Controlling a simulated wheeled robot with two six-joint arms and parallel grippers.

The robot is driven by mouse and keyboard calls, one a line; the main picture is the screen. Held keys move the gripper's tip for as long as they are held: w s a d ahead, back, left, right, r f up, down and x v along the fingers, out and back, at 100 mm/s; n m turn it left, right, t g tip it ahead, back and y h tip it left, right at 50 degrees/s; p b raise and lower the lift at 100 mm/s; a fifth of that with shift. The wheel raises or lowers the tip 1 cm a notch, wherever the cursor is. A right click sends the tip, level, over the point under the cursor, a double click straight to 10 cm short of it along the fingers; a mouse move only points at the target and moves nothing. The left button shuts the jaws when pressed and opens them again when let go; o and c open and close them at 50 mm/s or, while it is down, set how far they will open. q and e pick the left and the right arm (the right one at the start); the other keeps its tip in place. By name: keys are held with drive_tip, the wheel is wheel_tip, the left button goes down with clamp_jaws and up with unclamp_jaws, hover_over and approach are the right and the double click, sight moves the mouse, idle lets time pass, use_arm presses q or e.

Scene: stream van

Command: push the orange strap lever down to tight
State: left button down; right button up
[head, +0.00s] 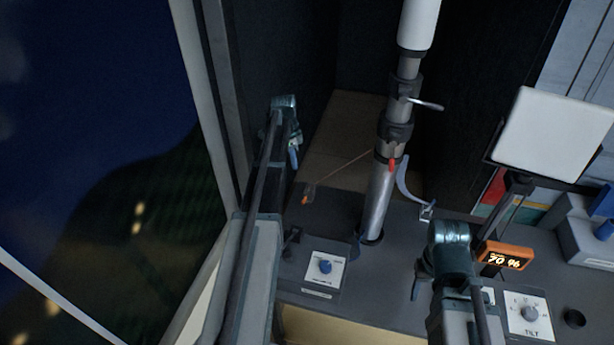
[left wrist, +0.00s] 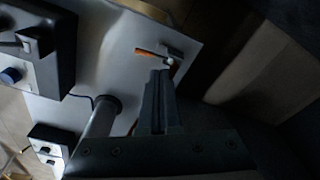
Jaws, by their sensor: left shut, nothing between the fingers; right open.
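The orange strap lever (head: 306,199) sits low on the dark surface left of the mast, at the end of a thin line running from the mast. In the left wrist view its orange handle (left wrist: 148,52) sticks out leftward from a grey fitting, just beyond my fingertips. My left gripper (head: 294,158) is shut and empty, and in the head view it appears above the lever. Its closed fingers (left wrist: 160,75) point at the lever; I cannot tell whether they touch. My right gripper (head: 415,291) is open and empty at the lower right, mostly hidden by its own wrist.
A metal mast (head: 379,200) with black collars and a red tab stands right of the lever. A panel with a blue knob (head: 325,267) lies in front. An orange display (head: 503,257), a TILT dial (head: 530,313) and a white screen (head: 555,135) are at right.

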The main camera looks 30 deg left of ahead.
use_arm(q)
wheel_tip(320, 180, up, 4)
drive_tip(key=p, duration=0.3)
drive_tip(key=shift+s+a, duration=0.1)
drive_tip(key=shift+a, duration=0.05)
use_arm(e)
wheel_tip(320, 180, up, 4)
drive_tip(key=shift+r, duration=0.1)
use_arm(q)
drive_tip(key=s+d+f+n+b, duration=0.1)
drive_tip(key=s+d, duration=0.3)
drive_tip(key=d, duration=0.8)
drive_tip(key=s+d+f+n+b, duration=0.15)
drive_tip(key=s+d, duration=0.25)
drive_tip(key=d, duration=0.7)
drive_tip(key=s+d+f+n+g+y+b, duration=0.1)
drive_tip(key=s+d+f+n+y+b, duration=0.1)
drive_tip(key=s+d, duration=1.4)
drive_tip(key=shift+s+d+f+n+b, duration=0.2)
drive_tip(key=shift+s+d+n+b, duration=0.1)
drive_tip(key=shift+s+d+n, duration=0.25)
use_arm(e)
wheel_tip(320, 180, down, 5)
drive_tip(key=shift+f, duration=0.1)
